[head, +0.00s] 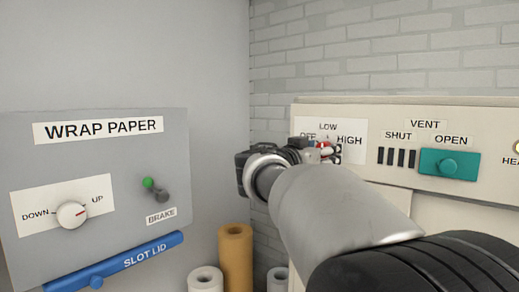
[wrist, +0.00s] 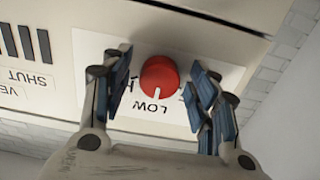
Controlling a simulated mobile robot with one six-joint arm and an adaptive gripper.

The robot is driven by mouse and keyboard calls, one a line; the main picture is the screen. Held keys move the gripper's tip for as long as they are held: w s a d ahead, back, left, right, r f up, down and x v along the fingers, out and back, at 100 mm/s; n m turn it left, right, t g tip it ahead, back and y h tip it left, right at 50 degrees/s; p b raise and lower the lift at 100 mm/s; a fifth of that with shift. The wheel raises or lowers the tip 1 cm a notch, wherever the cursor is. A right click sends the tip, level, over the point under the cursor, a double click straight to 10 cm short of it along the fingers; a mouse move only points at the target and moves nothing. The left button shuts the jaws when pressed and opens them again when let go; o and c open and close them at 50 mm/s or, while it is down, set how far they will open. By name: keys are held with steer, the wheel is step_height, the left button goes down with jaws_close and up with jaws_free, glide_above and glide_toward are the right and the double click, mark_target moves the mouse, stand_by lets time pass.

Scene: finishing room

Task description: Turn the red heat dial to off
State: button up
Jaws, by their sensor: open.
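The red heat dial (wrist: 159,76) sits on a white label plate of the cream panel. The wrist view is upside down. Its white pointer mark faces the word LOW (wrist: 150,106); OFF is mostly hidden behind the right finger and HIGH is partly hidden behind the left one. My gripper (wrist: 160,84) is open, with one blue-padded finger on each side of the dial and visible gaps between. In the head view my gripper (head: 322,154) and wrist cover most of the dial; only a little red (head: 324,146) shows.
Right of the dial are the vent slots (head: 397,158) and a teal vent slider (head: 449,164) at OPEN. The grey wrap paper panel (head: 100,200) at left has a dial (head: 72,214), a brake switch (head: 160,193) and a blue slot lid (head: 120,264). Paper rolls (head: 236,258) stand below.

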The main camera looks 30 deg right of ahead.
steer(key=shift+c, duration=0.3)
steer(key=c, duration=1)
steer(key=shift+f+n+b, duration=0.1)
steer(key=shift+n+b, duration=0.3)
steer(key=shift+b, duration=0.15)
steer(key=shift+s+n+b, duration=0.1)
steer(key=shift+n+b, duration=2.6)
steer(key=shift+n, duration=2.9)
steer(key=shift+r, duration=0.2)
